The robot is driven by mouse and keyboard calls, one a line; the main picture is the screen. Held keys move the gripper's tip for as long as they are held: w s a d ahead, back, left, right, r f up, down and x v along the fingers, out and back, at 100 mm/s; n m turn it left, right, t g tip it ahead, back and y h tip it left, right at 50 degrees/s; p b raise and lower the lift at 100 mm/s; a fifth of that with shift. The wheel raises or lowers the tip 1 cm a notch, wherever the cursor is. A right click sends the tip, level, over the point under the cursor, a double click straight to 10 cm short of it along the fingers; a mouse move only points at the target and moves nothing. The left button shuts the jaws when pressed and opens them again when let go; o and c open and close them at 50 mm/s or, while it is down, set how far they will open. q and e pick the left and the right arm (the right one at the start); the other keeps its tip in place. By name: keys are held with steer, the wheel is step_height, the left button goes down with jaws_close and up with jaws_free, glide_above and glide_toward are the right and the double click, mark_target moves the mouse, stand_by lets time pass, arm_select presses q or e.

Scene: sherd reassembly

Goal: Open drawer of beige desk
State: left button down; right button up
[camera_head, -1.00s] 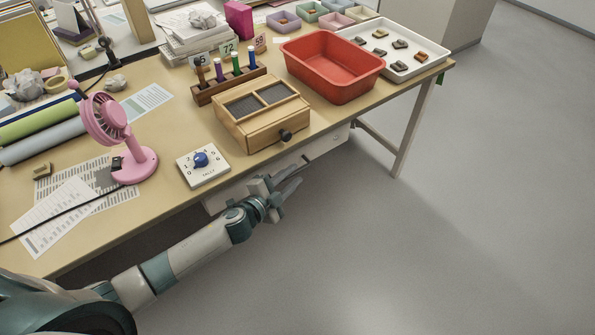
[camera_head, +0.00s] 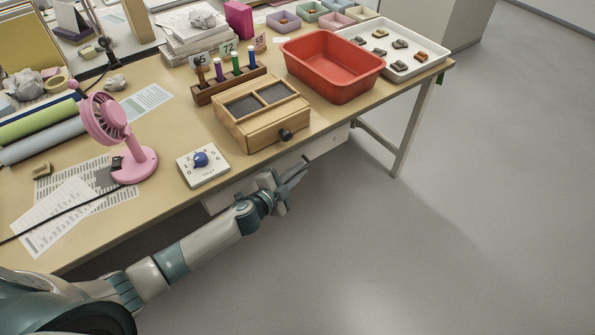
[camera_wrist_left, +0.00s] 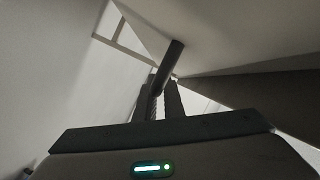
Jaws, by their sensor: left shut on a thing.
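The beige desk (camera_head: 120,225) runs across the head view, with a pale drawer front (camera_head: 328,144) just below its front edge. My left gripper (camera_head: 296,172) is at that front, under the wooden box. In the left wrist view, my left gripper (camera_wrist_left: 163,90) is shut on a dark bar-like handle (camera_wrist_left: 173,58) that sticks out past its fingers. My gripper and forearm hide part of the drawer front in the head view. I see no clear gap between drawer and desk. My right gripper is not in view.
On the desk near this edge are a wooden box (camera_head: 245,135) with a dark knob, a dial plate (camera_head: 206,178), a pink fan (camera_head: 133,165) and a red tub (camera_head: 330,85). A desk leg (camera_head: 412,130) stands at the right. The floor (camera_head: 420,250) in front is clear.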

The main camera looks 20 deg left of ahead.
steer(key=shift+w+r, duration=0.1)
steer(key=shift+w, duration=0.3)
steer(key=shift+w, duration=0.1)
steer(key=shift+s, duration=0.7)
arm_select(q)
steer(key=shift+s+f, duration=0.1)
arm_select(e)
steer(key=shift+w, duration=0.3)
